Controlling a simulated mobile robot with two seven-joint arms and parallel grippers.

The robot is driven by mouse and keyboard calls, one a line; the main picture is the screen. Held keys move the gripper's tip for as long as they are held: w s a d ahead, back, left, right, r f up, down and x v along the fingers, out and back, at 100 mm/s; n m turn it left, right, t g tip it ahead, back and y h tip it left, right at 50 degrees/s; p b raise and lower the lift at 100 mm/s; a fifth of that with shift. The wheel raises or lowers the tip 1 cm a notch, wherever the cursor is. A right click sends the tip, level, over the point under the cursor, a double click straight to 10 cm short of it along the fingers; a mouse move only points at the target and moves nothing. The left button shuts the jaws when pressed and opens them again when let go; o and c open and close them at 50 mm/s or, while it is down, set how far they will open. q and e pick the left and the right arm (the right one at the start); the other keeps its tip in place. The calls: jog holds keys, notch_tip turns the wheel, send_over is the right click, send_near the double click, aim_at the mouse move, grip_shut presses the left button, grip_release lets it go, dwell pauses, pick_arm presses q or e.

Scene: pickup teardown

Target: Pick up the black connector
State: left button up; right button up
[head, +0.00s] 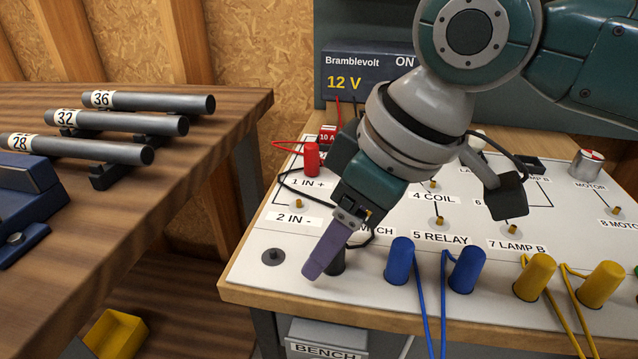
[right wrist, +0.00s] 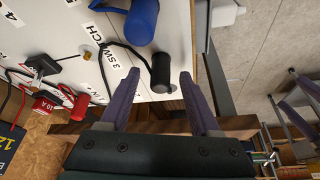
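The black connector (head: 337,262) stands on the white panel by the 3 SWITCH label, partly hidden behind a purple finger in the head view. In the right wrist view the black connector (right wrist: 160,72) shows as a short cylinder with a black cable. My right gripper (head: 318,268) points down at it. Its two purple fingers are open, and the connector appears between their tips (right wrist: 160,78) with a gap on each side. I cannot tell how far down the fingers reach on it. My left gripper is not in view.
Blue connectors (head: 400,261) stand to the right, then yellow ones (head: 534,277), with cables hanging over the front edge. A red connector (head: 311,159) stands at the back left. A wooden table with dark tubes (head: 148,103) is at left. The panel's front left corner is mostly free.

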grip_shut()
dwell(0.3)
jog(key=shift+r, duration=0.15)
jog(key=shift+r, duration=0.3)
notch_tip(320, 180, up, 19)
jog(key=p, duration=0.4)
jog(key=shift+p, duration=0.3)
